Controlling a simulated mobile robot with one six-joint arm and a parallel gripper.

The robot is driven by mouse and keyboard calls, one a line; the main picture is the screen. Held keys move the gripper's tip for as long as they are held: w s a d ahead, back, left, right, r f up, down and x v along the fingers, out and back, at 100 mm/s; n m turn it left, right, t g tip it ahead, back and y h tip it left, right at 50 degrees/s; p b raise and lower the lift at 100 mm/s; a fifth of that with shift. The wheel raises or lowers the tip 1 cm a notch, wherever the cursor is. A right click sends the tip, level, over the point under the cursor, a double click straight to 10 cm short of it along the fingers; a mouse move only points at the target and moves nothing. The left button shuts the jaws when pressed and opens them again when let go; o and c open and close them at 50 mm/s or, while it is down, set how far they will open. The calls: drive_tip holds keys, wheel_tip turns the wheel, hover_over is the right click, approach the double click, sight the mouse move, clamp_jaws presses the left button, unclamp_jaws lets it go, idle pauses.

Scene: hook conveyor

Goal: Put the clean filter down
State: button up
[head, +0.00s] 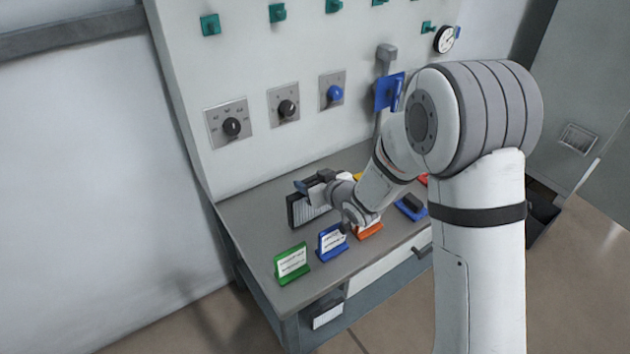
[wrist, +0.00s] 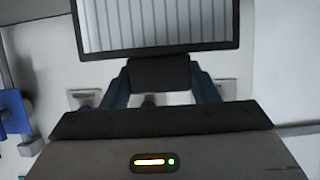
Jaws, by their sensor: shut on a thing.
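The clean filter (wrist: 160,25) is a dark-framed panel with white pleats. It fills the top of the wrist view, where its lower frame edge sits at the fingers of my gripper (wrist: 160,75). My gripper is shut on it. In the head view the filter (head: 307,208) is upright over the left part of the grey bench top, with my gripper (head: 318,184) at its upper right. I cannot tell whether its bottom edge touches the bench.
Green (head: 292,264), blue (head: 332,242) and orange (head: 369,230) label stands line the front of the bench (head: 262,232). A blue tray with a dark item (head: 411,207) lies to the right. The panel behind carries knobs (head: 232,127) and a blue-handled lever (head: 389,92).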

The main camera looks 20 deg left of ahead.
drive_tip(key=shift+f, duration=0.2)
drive_tip(key=o, duration=1.3)
drive_tip(key=shift+r, duration=0.15)
